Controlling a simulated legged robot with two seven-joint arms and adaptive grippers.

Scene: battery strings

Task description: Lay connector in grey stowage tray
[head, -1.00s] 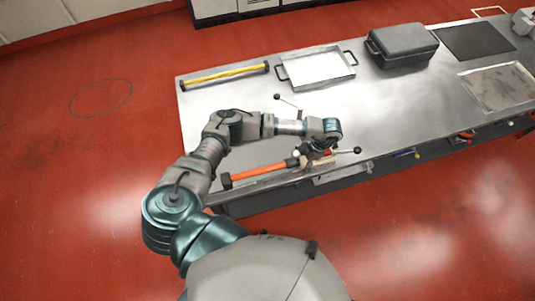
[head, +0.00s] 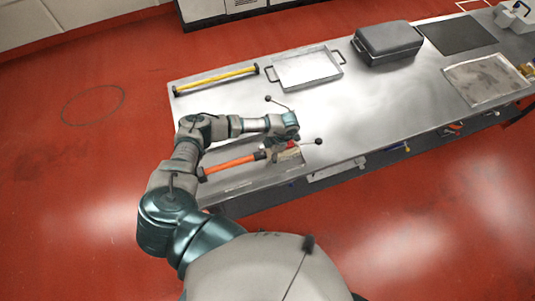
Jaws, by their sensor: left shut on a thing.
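My left gripper (head: 286,148) is over the near left part of the steel bench, below its wrist. It is shut on the right end of an orange bar with black ends (head: 232,164), which I take to be the connector. The jaws and a small pale block hide the exact grip. The bar slants slightly, near the bench's front edge; I cannot tell if it touches the bench. A shallow light grey tray with two dark handles (head: 306,68) lies at the back, beyond my wrist, and looks empty. My right gripper is out of view.
A yellow bar with black ends (head: 216,80) lies at the back left. A dark lidded box (head: 388,40) stands right of the tray. A black mat (head: 457,36) and another shallow tray (head: 486,80) lie further right. The bench middle is clear.

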